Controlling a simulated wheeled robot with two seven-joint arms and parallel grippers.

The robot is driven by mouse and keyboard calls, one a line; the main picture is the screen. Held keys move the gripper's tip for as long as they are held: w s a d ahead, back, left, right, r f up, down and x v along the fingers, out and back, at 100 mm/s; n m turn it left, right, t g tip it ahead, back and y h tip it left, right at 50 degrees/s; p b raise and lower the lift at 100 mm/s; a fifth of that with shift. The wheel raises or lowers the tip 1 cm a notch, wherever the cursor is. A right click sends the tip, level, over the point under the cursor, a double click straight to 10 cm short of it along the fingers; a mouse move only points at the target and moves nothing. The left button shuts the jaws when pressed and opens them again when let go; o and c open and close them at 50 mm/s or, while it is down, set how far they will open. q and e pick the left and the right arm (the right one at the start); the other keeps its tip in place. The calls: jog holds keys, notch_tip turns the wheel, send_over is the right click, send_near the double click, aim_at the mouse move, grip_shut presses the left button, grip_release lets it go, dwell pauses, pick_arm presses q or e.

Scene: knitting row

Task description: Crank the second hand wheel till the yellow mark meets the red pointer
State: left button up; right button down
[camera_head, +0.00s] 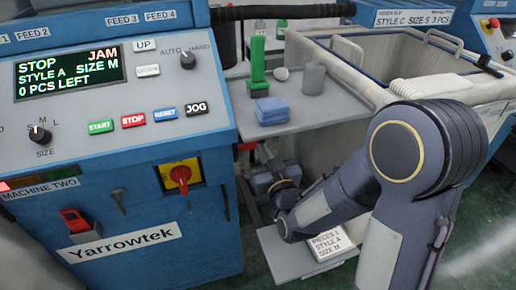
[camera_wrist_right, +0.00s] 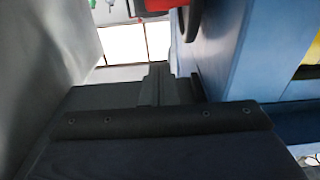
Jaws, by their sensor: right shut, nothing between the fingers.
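No hand wheel, yellow mark or red pointer can be made out for certain in either view. My right gripper (camera_head: 264,180) is low beside the right side of the blue machine, below the grey shelf. In the right wrist view, its dark fingers (camera_wrist_right: 157,85) are together with nothing between them. A red part (camera_wrist_right: 165,4) shows at the top edge there, ahead of the fingers; I cannot tell what it is. The machine's blue side (camera_wrist_right: 222,50) stands close to the right of the fingers. My left gripper is not in view.
The blue machine (camera_head: 110,215) shows JAM on its display (camera_head: 69,73). A grey shelf (camera_head: 335,112) with a green piece (camera_head: 257,62), blue blocks (camera_head: 271,110) and a grey cylinder (camera_head: 314,79) overhangs my gripper. A large bin (camera_head: 345,47) stands behind my right arm.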

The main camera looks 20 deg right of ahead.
send_over(254, 147)
jog(key=shift+w+a+r, duration=0.1)
jog(key=shift+w+a, duration=0.05)
jog(key=shift+w, duration=0.15)
jog(key=f, duration=0.1)
jog(key=s+f+b, duration=0.1)
jog(key=f, duration=0.1)
jog(key=shift+s+f, duration=0.15)
jog(key=shift+f, duration=0.05)
jog(key=f+b, duration=0.2)
jog(key=b, duration=0.2)
jog(key=shift+s+t+b, duration=0.15)
jog(key=shift+t+b, duration=0.15)
jog(key=shift+b, duration=0.1)
jog(key=shift+r, duration=0.3)
jog(key=shift+r, duration=0.1)
